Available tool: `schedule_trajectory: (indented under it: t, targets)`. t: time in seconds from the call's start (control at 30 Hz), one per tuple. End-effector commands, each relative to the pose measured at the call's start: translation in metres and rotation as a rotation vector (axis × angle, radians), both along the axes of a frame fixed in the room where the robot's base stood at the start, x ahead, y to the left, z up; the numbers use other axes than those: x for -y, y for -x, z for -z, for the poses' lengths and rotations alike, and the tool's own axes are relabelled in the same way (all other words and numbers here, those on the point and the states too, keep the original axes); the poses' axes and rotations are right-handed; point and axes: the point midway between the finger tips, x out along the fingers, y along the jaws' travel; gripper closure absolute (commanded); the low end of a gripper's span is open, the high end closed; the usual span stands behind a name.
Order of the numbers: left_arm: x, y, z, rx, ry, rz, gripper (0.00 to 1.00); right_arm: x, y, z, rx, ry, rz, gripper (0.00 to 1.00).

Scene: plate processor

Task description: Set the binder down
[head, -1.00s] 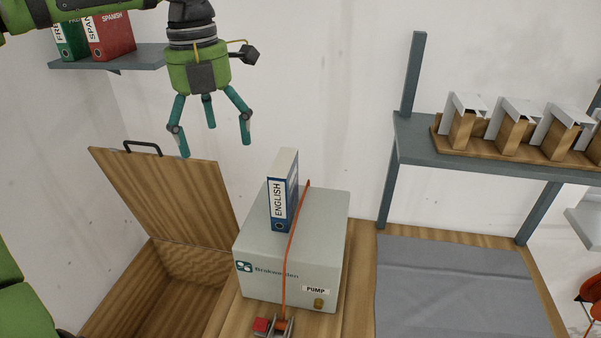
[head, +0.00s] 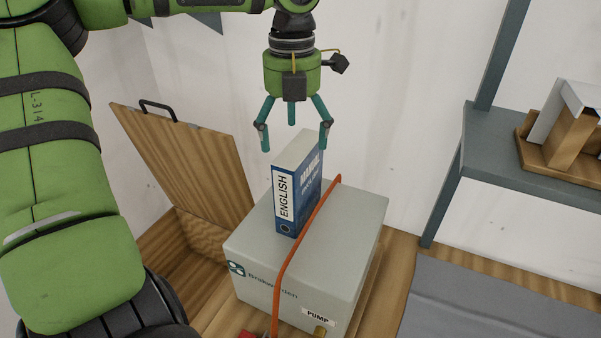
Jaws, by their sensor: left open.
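The blue binder (head: 298,190) labelled ENGLISH stands upright on top of the grey pump box (head: 270,248), beside the orange strap (head: 301,243) that runs over the box. My left gripper (head: 294,136) hangs fingers-down just above the binder. Its teal fingers are spread open and hold nothing. In this view the fingertips overlap the binder's top edge, and I cannot tell whether they touch it. My right gripper does not show.
An open wooden lid (head: 185,150) with a black handle leans up behind a wooden bin at left. A grey shelf (head: 530,160) with wooden holders stands at right. A grey mat (head: 500,300) lies clear at lower right.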

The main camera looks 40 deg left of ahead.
Motion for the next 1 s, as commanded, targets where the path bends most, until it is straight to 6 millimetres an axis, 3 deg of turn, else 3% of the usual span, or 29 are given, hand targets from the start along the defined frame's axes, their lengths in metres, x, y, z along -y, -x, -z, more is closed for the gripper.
schedule_trajectory:
  t: [0.07, 0.2, 0.33, 0.47, 0.5, 0.7, 1.0]
  targets:
    - [-0.001, 0.000, 0.010, -0.006, 0.004, 0.003, 0.10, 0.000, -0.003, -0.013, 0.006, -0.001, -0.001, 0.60]
    - [-0.001, 0.000, 0.029, -0.004, 0.001, 0.000, 0.10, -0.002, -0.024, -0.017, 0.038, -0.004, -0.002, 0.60]
    - [-0.001, -0.001, 0.035, -0.001, 0.001, 0.000, 0.10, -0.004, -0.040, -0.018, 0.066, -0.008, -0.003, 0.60]
    - [-0.001, -0.001, 0.035, 0.000, 0.001, -0.001, 0.10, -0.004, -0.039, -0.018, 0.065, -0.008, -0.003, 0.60]
    - [-0.001, -0.001, 0.035, 0.000, 0.001, -0.001, 0.14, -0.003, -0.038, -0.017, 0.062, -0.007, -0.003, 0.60]
    - [-0.001, -0.001, 0.035, 0.000, 0.000, -0.001, 0.94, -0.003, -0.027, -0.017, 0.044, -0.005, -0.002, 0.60]
    - [-0.001, -0.001, 0.034, 0.000, 0.000, 0.000, 0.98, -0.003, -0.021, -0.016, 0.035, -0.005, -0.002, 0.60]
